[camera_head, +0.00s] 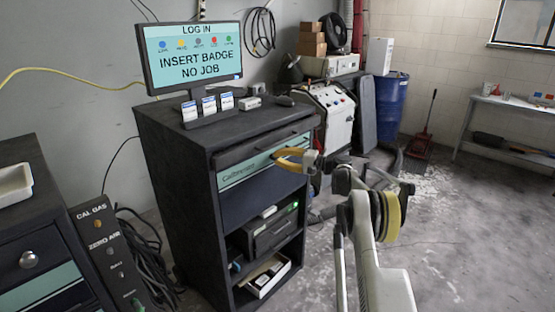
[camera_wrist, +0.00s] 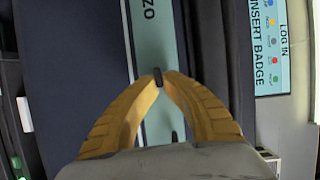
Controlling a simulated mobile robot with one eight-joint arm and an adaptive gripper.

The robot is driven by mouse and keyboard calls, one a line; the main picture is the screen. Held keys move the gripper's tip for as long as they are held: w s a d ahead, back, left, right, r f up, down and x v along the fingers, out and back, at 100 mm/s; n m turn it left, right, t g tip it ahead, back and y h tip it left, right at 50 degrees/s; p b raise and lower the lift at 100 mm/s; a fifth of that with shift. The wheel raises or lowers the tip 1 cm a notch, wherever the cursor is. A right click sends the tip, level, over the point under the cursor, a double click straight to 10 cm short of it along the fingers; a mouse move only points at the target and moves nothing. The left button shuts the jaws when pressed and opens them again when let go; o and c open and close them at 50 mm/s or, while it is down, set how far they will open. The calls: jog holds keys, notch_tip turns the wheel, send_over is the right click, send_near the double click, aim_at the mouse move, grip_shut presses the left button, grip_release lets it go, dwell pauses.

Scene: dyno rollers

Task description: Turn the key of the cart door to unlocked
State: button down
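My gripper (camera_head: 288,158), with yellow fingers, is at the right part of this strip. In the wrist view the teal strip (camera_wrist: 152,35) runs up the picture, turned on its side. The two fingertips (camera_wrist: 157,80) come together around a small dark upright piece (camera_wrist: 157,76), which seems to be the key. The key is hidden in the head view. Its turned position cannot be read. The door looks closed.
A monitor (camera_head: 195,56) on the cart reads "LOG IN, INSERT BADGE, NO JOB". Open shelves below hold a device (camera_head: 268,230) and a white box (camera_head: 265,275). Another dark cabinet (camera_head: 40,215) stands at left. The floor (camera_head: 450,240) at right is clear.

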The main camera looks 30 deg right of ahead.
jog(key=shift+m, duration=0.4)
jog(key=c, duration=1.6)
grip_release()
jog(key=shift+o, duration=0.2)
jog(key=v, duration=1.2)
jog(key=shift+f, duration=0.2)
